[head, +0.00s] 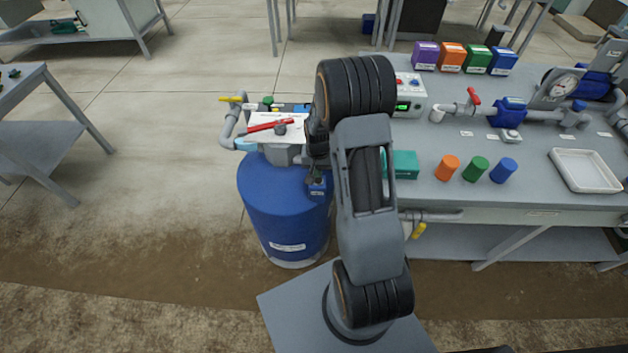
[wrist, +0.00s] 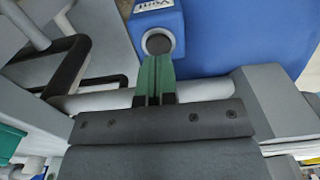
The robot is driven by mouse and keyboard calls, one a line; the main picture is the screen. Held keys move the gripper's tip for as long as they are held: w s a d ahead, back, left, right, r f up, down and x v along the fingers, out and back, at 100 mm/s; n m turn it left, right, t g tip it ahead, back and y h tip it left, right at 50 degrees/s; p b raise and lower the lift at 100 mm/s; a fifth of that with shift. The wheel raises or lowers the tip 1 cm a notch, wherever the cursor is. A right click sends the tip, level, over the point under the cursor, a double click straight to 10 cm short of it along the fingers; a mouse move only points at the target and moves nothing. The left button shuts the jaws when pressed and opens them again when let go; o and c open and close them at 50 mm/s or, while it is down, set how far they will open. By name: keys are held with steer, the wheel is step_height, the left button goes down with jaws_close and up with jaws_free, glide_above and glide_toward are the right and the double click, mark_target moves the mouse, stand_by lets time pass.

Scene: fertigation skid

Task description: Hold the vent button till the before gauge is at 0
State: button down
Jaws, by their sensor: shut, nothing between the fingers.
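The vent button (wrist: 158,43) is a dark round cap on a small blue box (wrist: 175,18) marked "Vent". The box also shows in the head view (head: 318,189), at the blue tank's front right. My gripper (wrist: 156,60) is shut, with its green fingertips at the button's lower edge in the wrist view. I cannot tell whether they touch or press it. In the head view my arm hides most of the gripper.
The blue tank (head: 282,215) stands left of my arm. A red-handled tool (head: 270,126) lies on the white top above it. The bench (head: 520,205) at right carries pipework with a red valve handle (head: 473,97), several coloured boxes, coloured cylinders and a white tray (head: 585,188).

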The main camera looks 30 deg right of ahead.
steer(key=shift+f+b, duration=1.05)
steer(key=shift+f, duration=0.25)
stand_by(2.9)
steer(key=shift+r, duration=0.15)
stand_by(2.5)
steer(key=shift+r+p, duration=2.5)
steer(key=shift+r, duration=0.85)
